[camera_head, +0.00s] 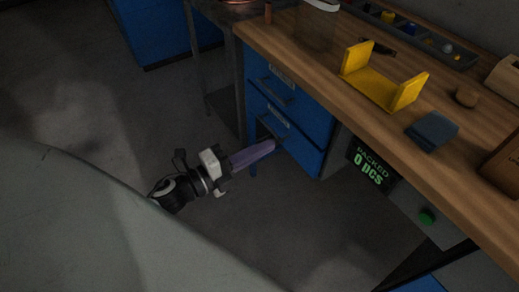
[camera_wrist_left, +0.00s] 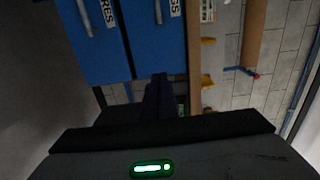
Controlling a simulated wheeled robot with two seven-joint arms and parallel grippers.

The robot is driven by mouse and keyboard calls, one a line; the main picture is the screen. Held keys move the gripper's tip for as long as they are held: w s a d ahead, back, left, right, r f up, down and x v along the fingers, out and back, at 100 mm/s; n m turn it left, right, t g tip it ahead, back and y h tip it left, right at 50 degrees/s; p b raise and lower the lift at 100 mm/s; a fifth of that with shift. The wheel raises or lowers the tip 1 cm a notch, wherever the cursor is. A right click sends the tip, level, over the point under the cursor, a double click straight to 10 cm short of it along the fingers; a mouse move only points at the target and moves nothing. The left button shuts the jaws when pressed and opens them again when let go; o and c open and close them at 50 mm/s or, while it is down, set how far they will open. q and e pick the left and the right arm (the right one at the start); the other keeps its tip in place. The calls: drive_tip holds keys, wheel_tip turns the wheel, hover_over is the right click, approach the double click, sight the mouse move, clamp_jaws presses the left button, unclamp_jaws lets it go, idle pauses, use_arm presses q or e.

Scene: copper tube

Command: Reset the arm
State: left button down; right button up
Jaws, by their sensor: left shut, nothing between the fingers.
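My left gripper (camera_head: 272,146) shows in the head view beside the front of the blue drawer unit (camera_head: 308,122), below the wooden workbench top. Its purple-tinted fingers are together with nothing between them. Its tip overlaps the lower drawer near the handle; I cannot tell whether it touches. In the left wrist view, the closed dark fingers (camera_wrist_left: 160,92) point toward the blue drawer fronts (camera_wrist_left: 103,50). My right gripper is in neither view. No copper tube can be made out for certain.
On the workbench (camera_head: 330,75) stand a yellow bracket (camera_head: 375,88), a dark blue block (camera_head: 432,131), a round brown knob (camera_head: 466,96) and a parts tray (camera_head: 400,28). A "PACKED 0 PCS" display (camera_head: 371,167) and a green button (camera_head: 427,217) are below the edge. Open floor lies left of the drawers.

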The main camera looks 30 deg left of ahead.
use_arm(q)
drive_tip(key=shift+s+a, duration=0.15)
drive_tip(key=shift+s, duration=0.15)
drive_tip(key=s+d+f+n+g+y, duration=0.2)
drive_tip(key=s+d+f+n+g, duration=0.2)
drive_tip(key=s+f+n, duration=0.3)
drive_tip(key=s+d+f+n+g+y, duration=0.3)
drive_tip(key=s+f+n, duration=0.5)
drive_tip(key=f+n, duration=0.3)
drive_tip(key=d+n, duration=0.1)
drive_tip(key=n, duration=0.1)
drive_tip(key=shift+f+n+g, duration=0.4)
drive_tip(key=shift+s, duration=0.1)
